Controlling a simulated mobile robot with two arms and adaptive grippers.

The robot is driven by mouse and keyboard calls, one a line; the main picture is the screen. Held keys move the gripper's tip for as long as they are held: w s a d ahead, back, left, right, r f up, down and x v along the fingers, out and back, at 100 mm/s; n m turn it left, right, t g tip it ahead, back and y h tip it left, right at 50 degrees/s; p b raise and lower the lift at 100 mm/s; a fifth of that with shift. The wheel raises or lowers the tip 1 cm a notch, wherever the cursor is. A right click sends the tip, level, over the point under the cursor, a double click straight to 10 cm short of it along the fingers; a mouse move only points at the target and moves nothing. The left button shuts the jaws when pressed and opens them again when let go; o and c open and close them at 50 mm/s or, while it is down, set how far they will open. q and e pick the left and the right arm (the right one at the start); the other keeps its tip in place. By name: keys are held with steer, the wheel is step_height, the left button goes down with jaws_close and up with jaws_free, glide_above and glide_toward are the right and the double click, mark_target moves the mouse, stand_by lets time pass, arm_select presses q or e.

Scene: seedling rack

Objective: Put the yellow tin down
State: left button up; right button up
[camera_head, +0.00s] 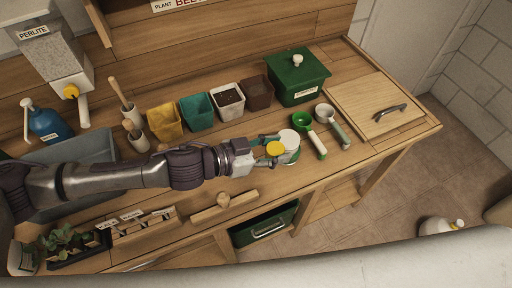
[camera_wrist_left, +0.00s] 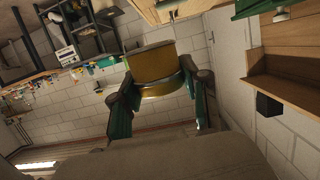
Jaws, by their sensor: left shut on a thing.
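My left gripper (camera_head: 270,150) reaches in from the left, over the bench top. In the left wrist view the tin (camera_wrist_left: 154,64) is a yellow-gold cylinder between the two green-padded fingers of the left gripper (camera_wrist_left: 158,88). I cannot tell whether its base touches the bench. A white-topped round container (camera_head: 289,138) is right beside the tin, partly hidden by it and the gripper. My right gripper is not in view.
Green and white scoops (camera_head: 312,136) lie right of the tin. Yellow, teal, white and brown pots stand behind, with a green lidded box (camera_head: 298,77). A wooden tamper (camera_head: 222,200) lies at the front edge. A hatch board (camera_head: 375,103) is at the right.

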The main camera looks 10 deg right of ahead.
mark_target(279, 149)
arm_select(q)
steer(key=shift+s+d+r, duration=0.35)
steer(key=shift+d+r, duration=0.1)
steer(key=shift+d, duration=0.1)
steer(key=shift+s+d+r, duration=0.1)
steer(key=shift+d+r, duration=0.1)
steer(key=shift+r, duration=0.3)
steer(key=r, duration=0.1)
steer(key=r+n+t, duration=0.1)
steer(key=r+n+t+y, duration=0.1)
steer(key=shift+w+a, duration=0.35)
steer(key=shift+w, duration=0.05)
steer(key=shift+w+a+r+n+t+y, duration=0.3)
steer(key=shift+a+r+n+t, duration=0.15)
steer(key=shift+n+t, duration=0.1)
steer(key=shift+w+a+r+n+t+y, duration=0.3)
steer(key=shift+a+n+t, duration=0.15)
steer(key=shift+t, duration=0.1)
steer(key=w+a+f+n+t+y, duration=0.1)
steer(key=a+n+t+y, duration=0.4)
steer(key=a, duration=2.1)
steer(key=w+n+y+b, duration=0.1)
steer(key=n+y, duration=0.4)
steer(key=y, duration=0.1)
steer(key=shift+a+t+y, duration=0.3)
steer(key=shift+a+t, duration=0.05)
steer(key=shift+t, duration=0.05)
